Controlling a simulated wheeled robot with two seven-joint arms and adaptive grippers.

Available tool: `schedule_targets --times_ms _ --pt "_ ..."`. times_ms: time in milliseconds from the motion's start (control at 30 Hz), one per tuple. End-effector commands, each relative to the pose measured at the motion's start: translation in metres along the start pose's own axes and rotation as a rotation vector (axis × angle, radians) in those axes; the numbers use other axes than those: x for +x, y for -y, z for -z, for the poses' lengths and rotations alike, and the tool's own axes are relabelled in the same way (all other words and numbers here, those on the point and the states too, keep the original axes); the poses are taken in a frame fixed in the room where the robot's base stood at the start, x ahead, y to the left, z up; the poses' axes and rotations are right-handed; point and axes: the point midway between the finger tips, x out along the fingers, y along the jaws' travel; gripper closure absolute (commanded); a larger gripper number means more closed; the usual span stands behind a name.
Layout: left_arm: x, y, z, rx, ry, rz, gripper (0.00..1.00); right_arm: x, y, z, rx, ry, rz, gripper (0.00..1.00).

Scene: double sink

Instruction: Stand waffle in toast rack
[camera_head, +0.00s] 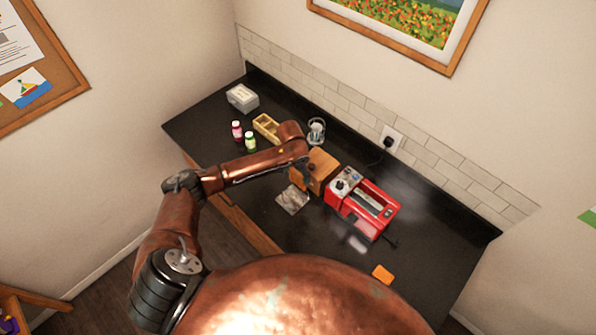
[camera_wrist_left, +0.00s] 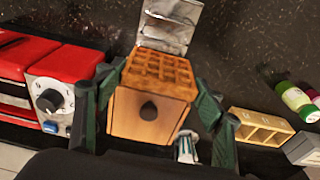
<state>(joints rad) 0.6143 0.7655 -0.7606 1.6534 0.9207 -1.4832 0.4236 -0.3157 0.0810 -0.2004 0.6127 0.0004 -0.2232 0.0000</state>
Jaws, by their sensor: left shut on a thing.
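My left gripper (camera_head: 304,163) is over the counter beside a wooden box. In the left wrist view its fingers (camera_wrist_left: 158,84) are closed on the edges of a golden-brown waffle (camera_wrist_left: 160,68) with a square grid. The waffle is hidden or too small to make out in the head view. A shiny silver metal piece with panels, probably the toast rack (camera_head: 293,200), stands on the counter just in front of the wooden box; it also shows in the left wrist view (camera_wrist_left: 168,25), beyond the waffle. My right gripper is not in view.
The wooden box (camera_head: 322,168) with a dark knob and a red toaster (camera_head: 362,204) are close by. A wooden compartment holder (camera_head: 266,127), two small bottles (camera_head: 237,131), a glass item (camera_head: 316,130) and a grey box (camera_head: 242,97) stand further left. An orange block (camera_head: 382,274) lies right.

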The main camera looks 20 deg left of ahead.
Motion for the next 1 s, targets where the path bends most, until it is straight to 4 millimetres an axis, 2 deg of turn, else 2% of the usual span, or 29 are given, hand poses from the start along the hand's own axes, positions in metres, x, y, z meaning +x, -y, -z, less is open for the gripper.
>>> schedule_targets --times_ms 100,167,367,467,800,1000 --pt "0.008 0.001 0.000 -0.002 0.002 0.001 0.50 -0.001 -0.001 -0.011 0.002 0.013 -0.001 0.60" --pt "0.012 0.001 -0.001 -0.001 0.001 0.000 0.50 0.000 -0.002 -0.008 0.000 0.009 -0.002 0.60" --pt "0.028 0.001 -0.003 -0.001 0.000 0.000 0.50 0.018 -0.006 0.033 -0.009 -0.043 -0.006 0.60" --pt "0.034 0.001 -0.003 -0.001 0.000 0.000 0.50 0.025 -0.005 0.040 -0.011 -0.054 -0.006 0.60" --pt "0.051 0.001 -0.005 0.000 0.000 0.000 0.50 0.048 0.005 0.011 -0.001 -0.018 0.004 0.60" --pt "0.060 0.001 -0.007 0.000 0.000 0.000 0.50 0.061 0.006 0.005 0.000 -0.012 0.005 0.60"
